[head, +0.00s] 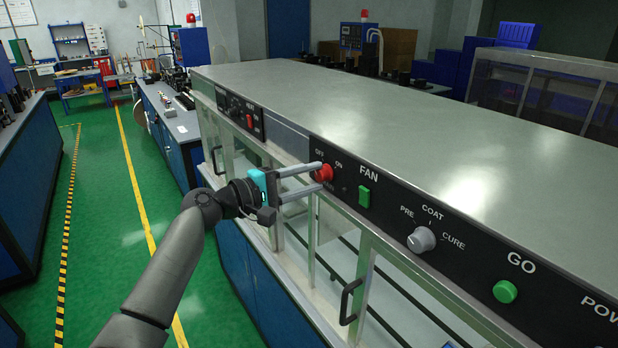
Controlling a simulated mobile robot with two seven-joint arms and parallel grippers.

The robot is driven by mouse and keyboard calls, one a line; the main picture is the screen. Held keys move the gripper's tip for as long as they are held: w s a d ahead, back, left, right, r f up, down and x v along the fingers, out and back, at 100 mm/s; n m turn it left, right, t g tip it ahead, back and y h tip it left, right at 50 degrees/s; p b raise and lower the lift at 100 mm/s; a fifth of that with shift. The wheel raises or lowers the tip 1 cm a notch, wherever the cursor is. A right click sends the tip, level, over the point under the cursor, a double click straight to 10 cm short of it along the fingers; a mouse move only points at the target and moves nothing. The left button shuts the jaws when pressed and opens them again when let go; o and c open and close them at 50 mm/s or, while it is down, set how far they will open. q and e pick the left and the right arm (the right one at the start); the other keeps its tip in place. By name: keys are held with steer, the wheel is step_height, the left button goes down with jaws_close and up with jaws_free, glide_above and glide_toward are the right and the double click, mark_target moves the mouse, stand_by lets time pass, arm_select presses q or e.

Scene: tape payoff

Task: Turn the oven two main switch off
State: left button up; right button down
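A red round main switch (323,173) sits on the nearer black control panel (388,204), with OFF at its upper left and ON at its upper right. My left gripper (320,176) reaches it from the left, with one finger above the switch and one below. The fingertips stand apart with the red switch between them; whether they press on it I cannot tell. The switch's pointing direction is not clear, and lettering below it is partly hidden. My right gripper is not in view.
A green FAN switch (364,197) is close to the right, then a grey PRE/COAT/CURE knob (422,240) and a green GO button (506,291). A farther panel (240,112) has another red switch (249,121). Door handles (350,301) stick out below. The green floor at left is clear.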

arm_select(q)
steer(key=o, duration=0.3)
steer(key=shift+o, duration=0.2)
steer(key=shift+a, duration=0.1)
steer(key=f+b+v, duration=0.1)
steer(key=b+v, duration=0.2)
steer(key=v, duration=1.2)
steer(key=shift+r+b, duration=0.35)
steer(key=shift+r, duration=0.15)
